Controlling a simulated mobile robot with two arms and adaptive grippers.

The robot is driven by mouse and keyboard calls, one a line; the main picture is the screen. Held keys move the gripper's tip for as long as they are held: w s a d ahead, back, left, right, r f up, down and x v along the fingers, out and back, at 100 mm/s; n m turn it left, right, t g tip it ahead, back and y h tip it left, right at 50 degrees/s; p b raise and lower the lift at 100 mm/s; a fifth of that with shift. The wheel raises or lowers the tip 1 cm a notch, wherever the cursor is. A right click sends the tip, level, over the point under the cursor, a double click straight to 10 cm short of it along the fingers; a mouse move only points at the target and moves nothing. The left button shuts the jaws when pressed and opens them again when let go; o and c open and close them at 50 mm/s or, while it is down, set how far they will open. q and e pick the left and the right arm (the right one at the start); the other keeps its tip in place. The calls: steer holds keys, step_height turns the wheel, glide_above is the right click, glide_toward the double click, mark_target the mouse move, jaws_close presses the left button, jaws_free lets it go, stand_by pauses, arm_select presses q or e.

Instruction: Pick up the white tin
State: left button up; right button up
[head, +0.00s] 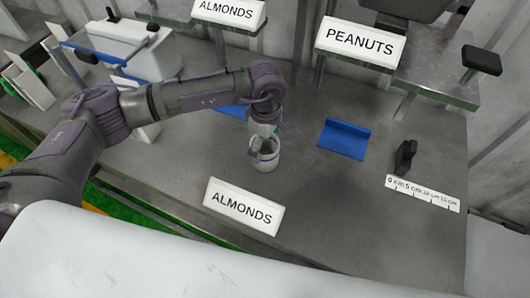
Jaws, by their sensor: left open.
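A white tin (267,161) with a dark band stands upright on the grey worktop, behind the front ALMONDS sign. My left gripper (262,143) is directly over the tin, pointing down. Its fingers are open at the tin's rim, and one finger appears to reach inside the opening. The gripper partly hides the tin's top, and I cannot tell whether the fingers touch it. My right gripper is not in view.
A front ALMONDS sign (243,207) stands close before the tin. A blue tray (344,139), a black clip-like object (405,157) and a ruler (422,193) lie to the right. A PEANUTS sign (360,44) stands on a raised shelf behind.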

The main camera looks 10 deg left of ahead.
mark_target(265, 154)
arm_select(q)
step_height(265, 154, down, 4)
steer(key=shift+s+a+r+p, duration=0.1)
steer(key=shift+s+r+p, duration=0.05)
steer(key=shift+p, duration=0.65)
steer(key=shift+f, duration=0.4)
steer(key=shift+c, duration=0.2)
steer(key=c, duration=1.2)
steer(key=shift+o, duration=0.2)
